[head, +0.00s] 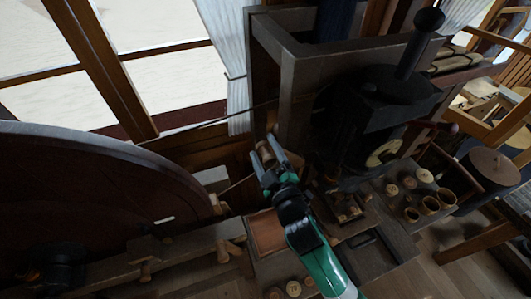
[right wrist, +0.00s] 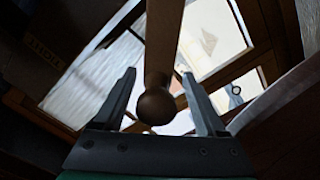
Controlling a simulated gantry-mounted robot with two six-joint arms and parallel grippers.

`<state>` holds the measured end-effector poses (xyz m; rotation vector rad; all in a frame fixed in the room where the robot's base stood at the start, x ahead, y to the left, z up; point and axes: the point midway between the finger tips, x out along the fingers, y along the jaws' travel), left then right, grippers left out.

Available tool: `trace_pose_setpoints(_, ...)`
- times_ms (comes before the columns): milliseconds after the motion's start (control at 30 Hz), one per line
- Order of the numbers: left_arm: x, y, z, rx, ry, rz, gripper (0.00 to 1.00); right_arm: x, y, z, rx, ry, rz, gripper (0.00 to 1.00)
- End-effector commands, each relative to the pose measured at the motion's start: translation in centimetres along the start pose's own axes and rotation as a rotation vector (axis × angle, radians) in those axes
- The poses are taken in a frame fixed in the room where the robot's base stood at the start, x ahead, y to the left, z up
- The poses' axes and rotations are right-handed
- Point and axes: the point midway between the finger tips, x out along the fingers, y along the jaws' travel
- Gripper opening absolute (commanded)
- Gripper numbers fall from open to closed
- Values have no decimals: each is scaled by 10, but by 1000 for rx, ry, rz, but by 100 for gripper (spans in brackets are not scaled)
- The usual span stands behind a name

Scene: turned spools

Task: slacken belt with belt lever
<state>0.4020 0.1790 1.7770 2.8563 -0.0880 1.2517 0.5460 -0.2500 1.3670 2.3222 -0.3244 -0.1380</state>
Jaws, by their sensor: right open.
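My right gripper (head: 270,152) is open, with its fingers pointing away toward the dark wooden frame post. A short brown wooden piece (head: 264,153) shows between its fingertips in the head view. In the right wrist view, a wooden lever with a round knob (right wrist: 156,104) lies between the open fingers of the right gripper (right wrist: 160,90), with a gap on each side. This looks like the belt lever. A thin dark belt (head: 215,122) runs from the large wheel (head: 100,195) at left toward the frame. My left gripper is not in view.
A black stove-like machine (head: 375,110) with a pipe stands right of the frame post (head: 294,110). Several wooden cups and spools (head: 430,205) stand on the bench at right. A window (head: 160,70) is behind. Small turned pieces (head: 293,288) lie at the bottom.

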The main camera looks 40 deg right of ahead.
Motion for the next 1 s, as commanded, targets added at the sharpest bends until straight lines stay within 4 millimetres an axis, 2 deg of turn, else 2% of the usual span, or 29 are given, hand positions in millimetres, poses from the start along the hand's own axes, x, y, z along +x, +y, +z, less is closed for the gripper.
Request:
trace_pose_setpoints(167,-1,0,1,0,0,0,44,-17,-2,1,0,1,-2,74)
trace_pose_setpoints(400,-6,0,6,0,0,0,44,-74,-3,1,0,3,-4,74)
trace_pose_setpoints(600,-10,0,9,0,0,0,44,-108,-2,0,-1,2,-3,74)
trace_pose_setpoints(733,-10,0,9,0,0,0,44,-116,-1,0,0,0,-3,74)
trace_pose_setpoints(1000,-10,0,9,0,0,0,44,-116,-1,0,0,0,-1,74)
